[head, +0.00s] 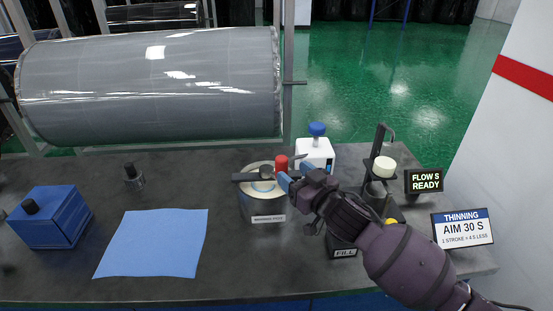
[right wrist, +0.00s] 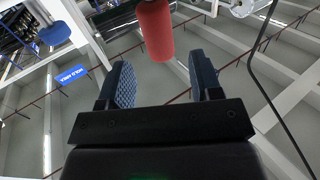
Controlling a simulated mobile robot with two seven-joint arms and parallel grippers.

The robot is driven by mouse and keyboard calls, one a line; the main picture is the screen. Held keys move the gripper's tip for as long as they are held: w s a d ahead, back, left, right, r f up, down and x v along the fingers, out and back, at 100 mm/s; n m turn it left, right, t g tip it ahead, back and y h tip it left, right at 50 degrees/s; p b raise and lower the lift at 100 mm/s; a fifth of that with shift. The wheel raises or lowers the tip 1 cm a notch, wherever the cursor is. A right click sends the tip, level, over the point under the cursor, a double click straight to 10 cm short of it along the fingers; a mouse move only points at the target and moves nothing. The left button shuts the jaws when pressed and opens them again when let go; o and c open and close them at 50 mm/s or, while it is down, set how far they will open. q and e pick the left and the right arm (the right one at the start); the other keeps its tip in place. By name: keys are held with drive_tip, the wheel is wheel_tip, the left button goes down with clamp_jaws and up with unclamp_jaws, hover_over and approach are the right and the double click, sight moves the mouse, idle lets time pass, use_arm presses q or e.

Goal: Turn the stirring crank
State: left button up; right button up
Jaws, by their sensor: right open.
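The mixing pot (head: 262,207) is a round, light-walled can with a label, standing on the dark bench. A dark crank bar (head: 248,177) lies across its top, with an upright red handle (head: 281,163) at the right side. My right gripper (head: 294,174) is beside the handle, its blue-padded fingers open. In the right wrist view, the red handle (right wrist: 155,30) shows ahead of the gap between the open fingers (right wrist: 162,72). Nothing is clamped. My left gripper is not in view.
A blue cloth (head: 152,243), blue box (head: 48,218) and small dark-capped jar (head: 133,175) are left. A white blue-capped container (head: 315,153) is behind the gripper.

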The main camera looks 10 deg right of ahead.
sight(277, 160)
drive_tip(key=x, duration=0.7)
drive_tip(key=shift+w+a, duration=0.1)
drive_tip(key=shift+w, duration=0.05)
clamp_jaws()
